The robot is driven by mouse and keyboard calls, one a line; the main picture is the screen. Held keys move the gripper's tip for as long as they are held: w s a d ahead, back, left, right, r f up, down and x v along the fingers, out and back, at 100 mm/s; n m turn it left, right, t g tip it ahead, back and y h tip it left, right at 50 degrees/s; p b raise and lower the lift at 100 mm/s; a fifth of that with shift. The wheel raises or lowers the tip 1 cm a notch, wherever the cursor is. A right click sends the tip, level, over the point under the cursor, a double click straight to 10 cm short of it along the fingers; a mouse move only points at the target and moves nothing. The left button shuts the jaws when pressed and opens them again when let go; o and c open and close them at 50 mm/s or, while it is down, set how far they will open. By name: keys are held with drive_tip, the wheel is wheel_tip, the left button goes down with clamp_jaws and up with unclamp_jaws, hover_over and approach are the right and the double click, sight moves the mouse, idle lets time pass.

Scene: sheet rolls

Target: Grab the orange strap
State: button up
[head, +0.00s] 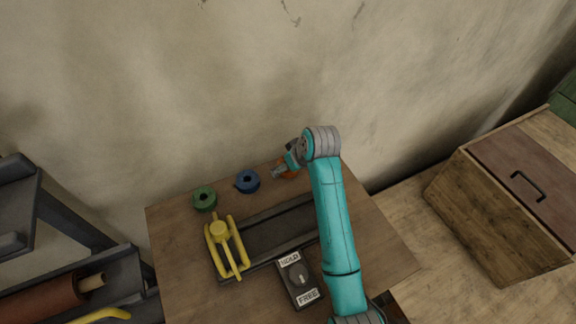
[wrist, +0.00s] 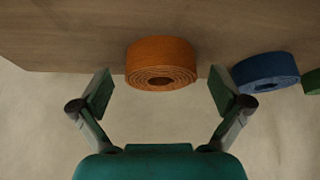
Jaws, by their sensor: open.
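The orange strap (wrist: 161,62) is a coiled roll on the wooden table, seen in the wrist view at upper middle. It lies between and a little beyond the fingertips of my gripper (wrist: 160,88), with a gap on each side. My gripper is open and empty. In the head view, a little of the orange strap (head: 287,170) shows at the table's back edge, mostly hidden behind my gripper (head: 277,175) and wrist.
A blue roll (head: 247,181) and a green roll (head: 204,198) stand left of the orange one. A yellow-handled device (head: 219,231) with a dark bed and a HOLD/FREE switch box (head: 298,278) sit nearer the front. A wall rises behind the table.

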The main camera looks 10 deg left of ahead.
drive_tip(key=c, duration=1.2)
drive_tip(key=shift+r, duration=0.15)
